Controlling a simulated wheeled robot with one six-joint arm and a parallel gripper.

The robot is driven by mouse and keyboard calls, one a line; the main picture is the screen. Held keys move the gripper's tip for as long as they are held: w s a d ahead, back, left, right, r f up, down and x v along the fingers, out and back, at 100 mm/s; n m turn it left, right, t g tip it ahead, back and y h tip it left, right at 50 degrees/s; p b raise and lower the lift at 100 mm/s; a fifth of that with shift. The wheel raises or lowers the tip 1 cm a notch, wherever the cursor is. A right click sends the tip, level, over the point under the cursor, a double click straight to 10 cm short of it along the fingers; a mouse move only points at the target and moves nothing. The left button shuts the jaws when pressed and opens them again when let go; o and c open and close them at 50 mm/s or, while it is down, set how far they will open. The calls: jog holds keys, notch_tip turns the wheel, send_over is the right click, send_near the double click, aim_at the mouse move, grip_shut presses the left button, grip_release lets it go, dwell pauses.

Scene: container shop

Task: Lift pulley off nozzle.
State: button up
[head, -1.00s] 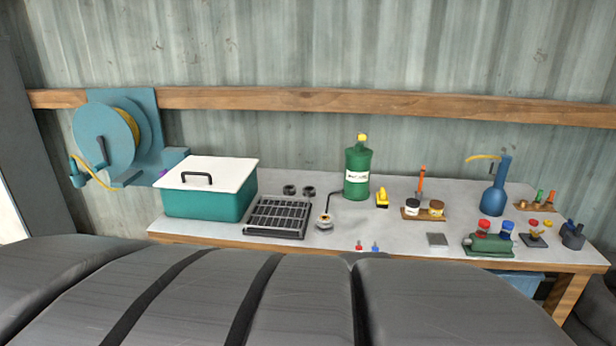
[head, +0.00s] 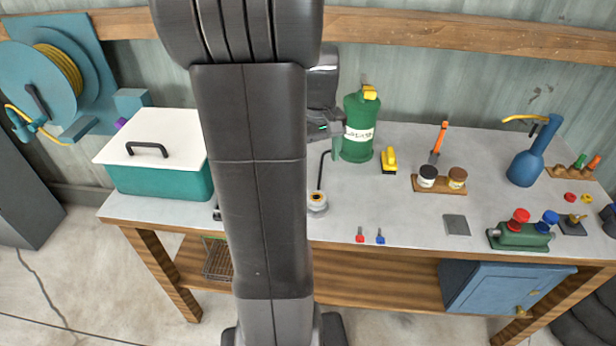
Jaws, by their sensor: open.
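A small round metal piece with an orange-yellow ring (head: 317,203) sits near the front of the bench, just right of my arm. A thin black line rises from behind it toward the green canister (head: 359,128). A small brass fitting (head: 574,218) stands on a dark square plate at the right. I cannot tell for sure which of these is the pulley and which the nozzle. My gripper (head: 334,138) is open, above the bench beside the canister, behind the round piece. It is partly hidden by my arm, and its jaws look empty.
A teal box with a white lid (head: 150,165) stands left. A yellow tool (head: 388,160), jars in a wooden tray (head: 440,186) and a green valve block (head: 521,238) stand right. My arm hides the bench's middle left. The surface between round piece and jars is mostly clear.

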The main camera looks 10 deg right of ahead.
notch_tip(320, 180, down, 8)
jog(key=shift+s+f, duration=0.1)
jog(key=shift+f, duration=0.05)
jog(key=shift+a+f, duration=0.1)
jog(key=shift+f, duration=2.55)
jog(key=c, duration=1.1)
jog(key=shift+r, duration=0.1)
